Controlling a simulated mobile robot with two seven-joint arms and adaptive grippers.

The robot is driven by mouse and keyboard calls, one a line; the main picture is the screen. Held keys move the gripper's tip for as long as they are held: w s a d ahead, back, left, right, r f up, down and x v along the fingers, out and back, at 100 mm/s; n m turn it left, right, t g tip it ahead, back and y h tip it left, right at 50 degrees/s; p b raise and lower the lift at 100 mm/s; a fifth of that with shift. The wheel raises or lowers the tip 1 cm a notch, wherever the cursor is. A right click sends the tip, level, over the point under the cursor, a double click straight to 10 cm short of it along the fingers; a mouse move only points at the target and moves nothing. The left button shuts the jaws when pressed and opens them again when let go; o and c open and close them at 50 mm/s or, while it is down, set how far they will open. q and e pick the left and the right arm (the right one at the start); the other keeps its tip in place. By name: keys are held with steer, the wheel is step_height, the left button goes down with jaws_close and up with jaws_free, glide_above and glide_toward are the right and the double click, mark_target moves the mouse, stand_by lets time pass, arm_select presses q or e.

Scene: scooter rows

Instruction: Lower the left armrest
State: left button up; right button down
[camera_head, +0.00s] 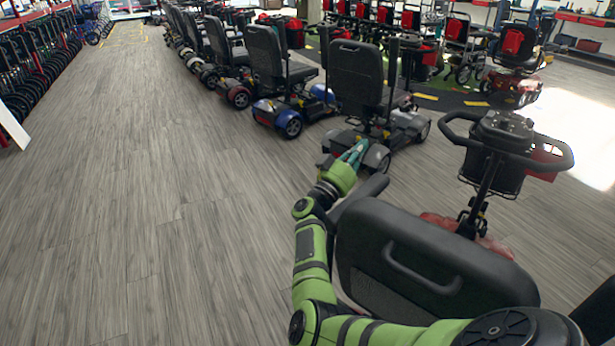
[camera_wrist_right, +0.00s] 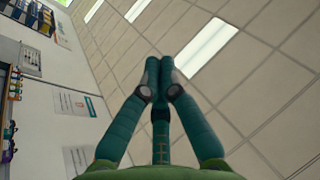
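The nearest scooter has a black seat back (camera_head: 440,265) with a handle slot, seen from behind in the head view. A dark padded armrest (camera_head: 362,200) projects beyond the left side of this seat back; I cannot tell its exact angle. My right gripper (camera_head: 357,148) is beyond and slightly left of the armrest tip, with my green forearm running along the seat's left side. I cannot tell whether the hand or wrist touches the armrest. In the right wrist view, the teal fingers meet at their tips (camera_wrist_right: 158,64) with nothing between them. My left gripper is not in view.
The scooter's tiller and handlebar (camera_head: 500,135) stand ahead to the right. Another scooter with a tall black seat (camera_head: 356,78) stands beyond my right gripper, in a row of scooters. The wood-look floor (camera_head: 150,200) is clear on the left. Wheelchairs stand at the back.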

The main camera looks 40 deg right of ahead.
steer(key=shift+g, duration=0.3)
steer(key=v, duration=0.7)
steer(key=shift+a, duration=0.2)
steer(key=shift+f, duration=0.1)
